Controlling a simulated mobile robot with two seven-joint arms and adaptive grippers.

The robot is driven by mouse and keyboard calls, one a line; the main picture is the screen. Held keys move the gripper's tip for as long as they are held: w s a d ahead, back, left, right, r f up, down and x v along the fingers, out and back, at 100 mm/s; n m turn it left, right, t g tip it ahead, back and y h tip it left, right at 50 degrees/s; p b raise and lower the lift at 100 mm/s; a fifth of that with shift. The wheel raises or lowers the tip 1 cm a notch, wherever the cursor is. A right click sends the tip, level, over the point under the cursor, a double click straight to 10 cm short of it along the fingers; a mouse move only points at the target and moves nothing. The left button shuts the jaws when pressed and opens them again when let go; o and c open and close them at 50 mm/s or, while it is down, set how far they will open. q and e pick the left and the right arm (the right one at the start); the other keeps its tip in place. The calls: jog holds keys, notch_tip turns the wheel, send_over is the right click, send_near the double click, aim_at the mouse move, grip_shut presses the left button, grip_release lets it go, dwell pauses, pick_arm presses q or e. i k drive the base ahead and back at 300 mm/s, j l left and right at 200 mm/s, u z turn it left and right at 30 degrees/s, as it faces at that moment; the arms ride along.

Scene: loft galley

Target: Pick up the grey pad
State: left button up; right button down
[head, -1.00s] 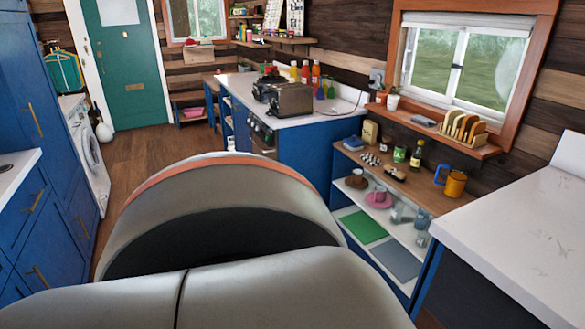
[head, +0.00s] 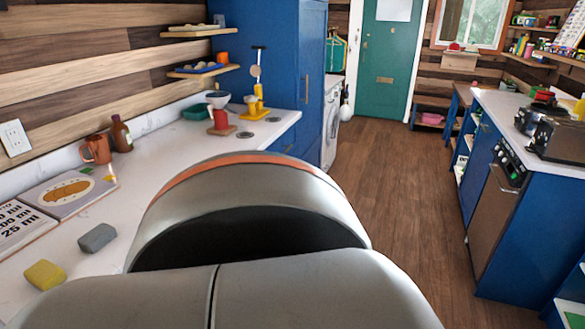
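A small grey block-like pad (head: 97,238) lies on the white counter (head: 150,190) at the left, close to the counter's front part. It lies apart from a yellow sponge-like block (head: 45,275) nearer to me. Its top and front face show, and nothing covers it. Neither of my grippers is in view, so I cannot see what they hold or where they are relative to the pad.
An open picture book (head: 70,190), an orange mug (head: 96,149) and a brown bottle (head: 121,135) stand farther back on the counter. Wooden floor (head: 385,190) is clear ahead, between the left counter and the blue oven unit (head: 530,210) on the right.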

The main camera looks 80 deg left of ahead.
aim_at(93, 240)
jog(key=u, duration=3.95)
jog(key=l+u, duration=0.3)
jog(key=i+l+u, duration=0.1)
jog(key=u, duration=0.2)
jog(key=l+u, duration=0.35)
jog(key=l, duration=0.6)
jog(key=l+u, duration=0.1)
jog(key=l, duration=0.85)
jog(key=k+l+u, duration=0.1)
jog(key=l, duration=0.85)
